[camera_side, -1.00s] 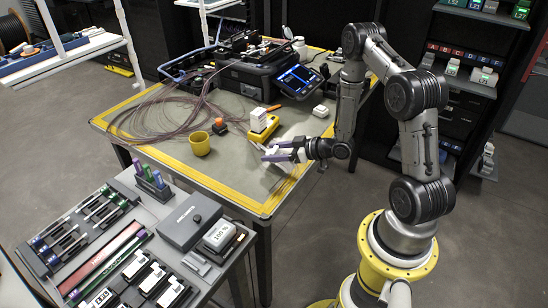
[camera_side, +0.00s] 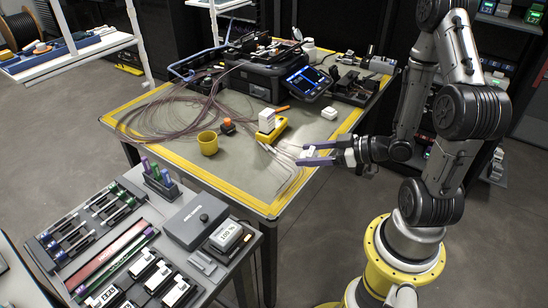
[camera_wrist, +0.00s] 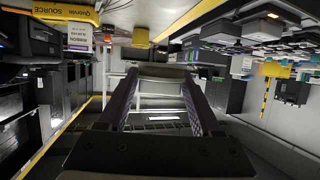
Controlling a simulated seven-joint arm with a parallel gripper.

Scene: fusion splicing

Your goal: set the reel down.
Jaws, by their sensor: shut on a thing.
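My gripper (camera_side: 307,153) is over the right front part of the table, near its yellow-striped edge. Its two purple-lined fingers point left. They are shut on a small pale thing (camera_side: 308,152), which I take to be the reel. It is largely hidden by the fingers, and I cannot tell whether it touches the table. In the wrist view my gripper (camera_wrist: 160,75) shows its two dark fingers, with a dark piece across their far ends; the reel's outline is not clear there.
A yellow cup (camera_side: 208,143), a yellow block with a white box (camera_side: 267,120) and loose fibre coils (camera_side: 170,112) are on the table. The splicer (camera_side: 258,75) and its screen (camera_side: 299,80) stand behind. A tool cart (camera_side: 150,235) is at front left.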

